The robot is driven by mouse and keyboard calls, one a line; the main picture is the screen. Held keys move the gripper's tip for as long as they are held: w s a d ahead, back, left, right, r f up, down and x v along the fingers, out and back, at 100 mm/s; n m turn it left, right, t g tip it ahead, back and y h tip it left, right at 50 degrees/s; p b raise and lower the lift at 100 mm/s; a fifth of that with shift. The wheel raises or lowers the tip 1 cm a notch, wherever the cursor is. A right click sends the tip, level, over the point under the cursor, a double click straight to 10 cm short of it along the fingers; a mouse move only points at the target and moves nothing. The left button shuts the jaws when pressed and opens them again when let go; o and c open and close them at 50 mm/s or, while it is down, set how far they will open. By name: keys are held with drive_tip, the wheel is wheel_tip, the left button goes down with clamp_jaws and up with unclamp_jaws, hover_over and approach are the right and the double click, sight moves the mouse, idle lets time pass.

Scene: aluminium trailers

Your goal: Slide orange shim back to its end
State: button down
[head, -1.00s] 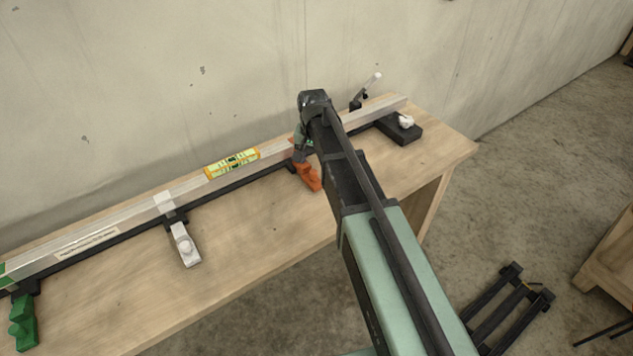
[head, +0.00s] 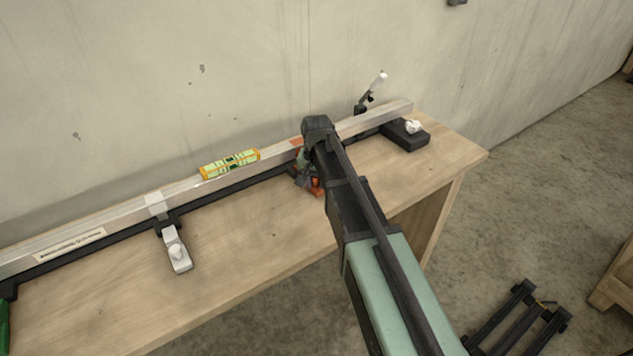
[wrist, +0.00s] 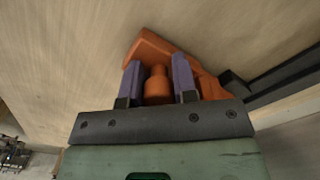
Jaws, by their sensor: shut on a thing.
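The orange shim (wrist: 195,64) lies at the rail on the bench, and its raised knob (wrist: 158,85) stands between the two purple fingers of my gripper (wrist: 159,82) in the wrist view. My gripper is shut on this knob. In the head view my arm covers most of the orange shim (head: 317,188); only small orange parts show below the aluminium bar (head: 190,190). An orange mark (head: 296,142) shows on the bar just left of my wrist.
A yellow spirit level (head: 230,164) rests on the bar. A white shim (head: 176,250) lies left of my gripper, and part of a green one (head: 3,325) shows at the left edge. A black block (head: 405,135) and a lever clamp (head: 372,90) stand at the bar's right end.

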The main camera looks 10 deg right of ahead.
sight(323, 196)
drive_tip(key=shift+s+d, duration=0.3)
drive_tip(key=shift+s, duration=0.5)
drive_tip(key=shift+s+d, duration=0.25)
drive_tip(key=shift+s, duration=0.55)
drive_tip(key=c, duration=0.9)
unclamp_jaws()
drive_tip(key=shift+d, duration=0.1)
drive_tip(key=shift+r, duration=0.1)
wheel_tip(323, 196, up, 11)
drive_tip(key=p, duration=1.1)
drive_tip(key=shift+f, duration=0.2)
